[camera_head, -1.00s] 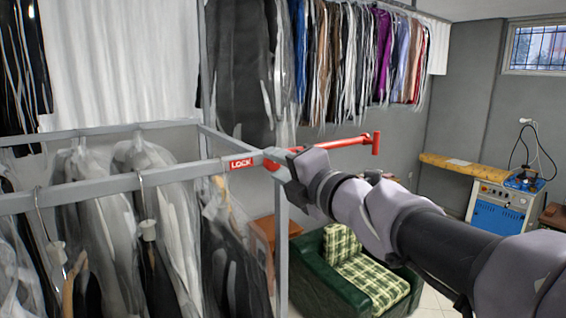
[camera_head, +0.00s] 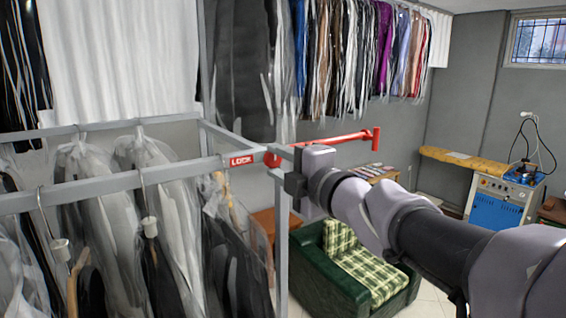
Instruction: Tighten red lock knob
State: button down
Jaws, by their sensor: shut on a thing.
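The red lock knob (camera_head: 271,159) sits at the front corner of the grey metal garment rack (camera_head: 110,184), just right of a red label reading LOCK (camera_head: 242,160). My gripper (camera_head: 281,163) reaches in from the right and is shut at the knob, with its body upright. The fingers and part of the knob are hard to make out, and the gripper hides the knob's right side. A red bar with a T-shaped end (camera_head: 376,139) shows behind my gripper, pointing right.
Clothes in clear plastic (camera_head: 185,215) hang from the rack at left. A green armchair with a plaid cushion (camera_head: 350,265) stands below my arm. A blue ironing machine (camera_head: 495,215) stands at the right. More garments (camera_head: 360,50) hang along the back wall.

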jog(key=c, duration=1)
grip_release()
